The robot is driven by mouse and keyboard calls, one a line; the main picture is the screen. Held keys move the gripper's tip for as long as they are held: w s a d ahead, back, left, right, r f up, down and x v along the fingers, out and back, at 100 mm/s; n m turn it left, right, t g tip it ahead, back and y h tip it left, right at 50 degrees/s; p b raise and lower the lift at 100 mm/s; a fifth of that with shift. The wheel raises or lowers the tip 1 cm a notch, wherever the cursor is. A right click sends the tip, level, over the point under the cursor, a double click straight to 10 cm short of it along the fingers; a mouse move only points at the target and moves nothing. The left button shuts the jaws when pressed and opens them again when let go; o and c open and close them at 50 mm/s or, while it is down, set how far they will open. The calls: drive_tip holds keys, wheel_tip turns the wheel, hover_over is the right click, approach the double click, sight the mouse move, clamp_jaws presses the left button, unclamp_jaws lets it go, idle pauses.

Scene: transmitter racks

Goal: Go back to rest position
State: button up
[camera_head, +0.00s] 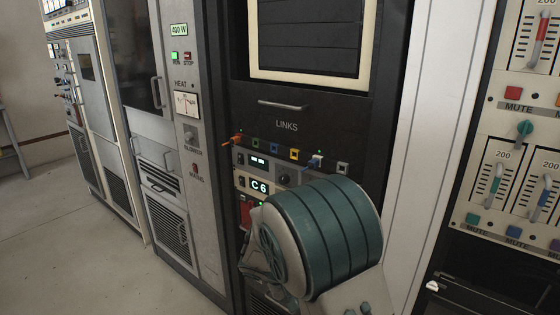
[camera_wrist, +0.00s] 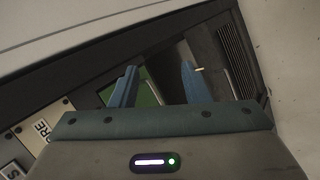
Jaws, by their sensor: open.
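My gripper (camera_wrist: 158,88) shows in the wrist view with its two blue fingers spread apart and nothing between them. Behind the fingers are a dark rack face, a green patch (camera_wrist: 149,92) and a vented grille (camera_wrist: 236,58). In the head view my arm's teal and grey link stands in front of the lower middle rack and covers part of it. My gripper's fingers cannot be made out in the head view.
The LINKS panel (camera_head: 287,126) has a row of coloured sockets, with an orange plug (camera_head: 236,139) at left and a blue plug (camera_head: 315,161) at right. A slider panel (camera_head: 520,130) stands at right. Grey racks (camera_head: 100,100) stand at left. Floor (camera_head: 70,240) is clear at lower left.

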drive_tip(key=s+d+r+m+y+p, duration=0.2)
drive_tip(key=s+r+p, duration=0.3)
drive_tip(key=s+r, duration=0.5)
drive_tip(key=s+d+r+m+y+p, duration=0.2)
drive_tip(key=s+d+r+y+p, duration=0.3)
drive_tip(key=s+r, duration=0.6)
drive_tip(key=shift+s+d+r+m+g, duration=0.15)
drive_tip(key=shift+s+r+m+g, duration=0.15)
drive_tip(key=shift+r, duration=1.1)
